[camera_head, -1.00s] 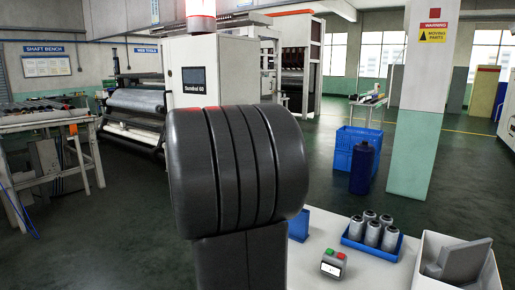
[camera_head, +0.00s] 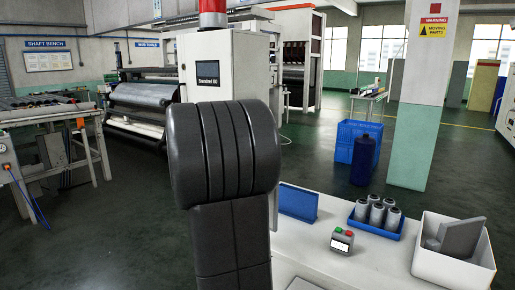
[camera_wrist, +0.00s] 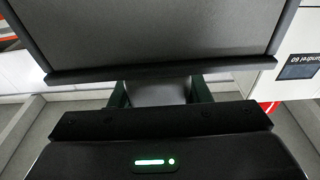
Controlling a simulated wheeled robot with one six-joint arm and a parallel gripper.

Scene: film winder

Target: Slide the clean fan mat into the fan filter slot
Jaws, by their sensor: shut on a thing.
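In the wrist view, my gripper (camera_wrist: 158,93) is shut on a flat, dark grey panel with a black rim, which I take to be the clean fan mat (camera_wrist: 155,35). The mat's near edge runs across the view just beyond the fingers, and its far part is cut off by the frame. A grey piece shows between the two fingers. In the head view, my own dark arm fills the middle and hides the gripper and mat. I cannot make out the fan filter slot in either view.
A white machine cabinet (camera_head: 222,75) with a dark screen stands behind my arm. At right, a white table (camera_head: 375,265) holds a blue plate (camera_head: 298,203), a button box (camera_head: 342,241), a blue tray of cylinders (camera_head: 374,224) and a white bin (camera_head: 453,258) with grey blocks.

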